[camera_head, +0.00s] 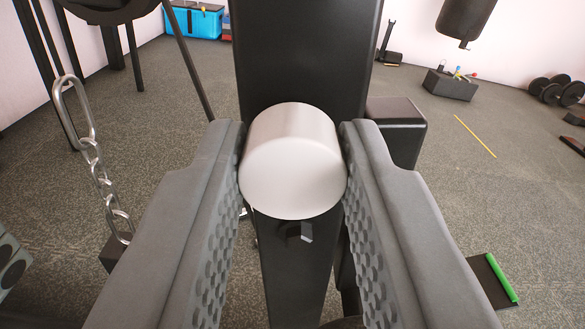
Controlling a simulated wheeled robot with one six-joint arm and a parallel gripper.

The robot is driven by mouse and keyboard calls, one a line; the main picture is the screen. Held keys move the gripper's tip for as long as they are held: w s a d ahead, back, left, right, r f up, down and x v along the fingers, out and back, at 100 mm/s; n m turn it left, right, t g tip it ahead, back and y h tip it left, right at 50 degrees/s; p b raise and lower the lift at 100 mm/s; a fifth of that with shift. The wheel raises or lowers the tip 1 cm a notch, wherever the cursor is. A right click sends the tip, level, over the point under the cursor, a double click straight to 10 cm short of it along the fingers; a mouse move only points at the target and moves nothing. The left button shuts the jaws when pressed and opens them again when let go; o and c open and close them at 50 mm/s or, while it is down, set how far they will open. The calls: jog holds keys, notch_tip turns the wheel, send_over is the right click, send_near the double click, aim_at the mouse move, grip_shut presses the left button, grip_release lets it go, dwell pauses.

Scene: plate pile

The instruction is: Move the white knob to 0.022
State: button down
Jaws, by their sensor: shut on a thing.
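The white knob (293,165) is a smooth, short cylinder on the front of a black upright post (305,55), in the middle of the view. Its round end faces me. My gripper (293,150) is shut on the knob, with one grey, ridged finger pressed against its left side and the other against its right side. I see no scale or number marking on the knob or post. The post continues downward below the knob, with a small dark bolt (300,231) just under it.
A metal chain (95,165) hangs at the left. A black block (397,125) sticks out right of the post. A green-edged dark object (497,280) is at the lower right. Dumbbells (555,90) and a black box (452,82) lie farther back on the speckled floor.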

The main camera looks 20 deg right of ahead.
jog(key=shift+v, duration=1.05)
jog(key=c, duration=1.1)
grip_release()
jog(key=shift+s, duration=0.15)
jog(key=v, duration=1.7)
jog(key=shift+s+a, duration=0.1)
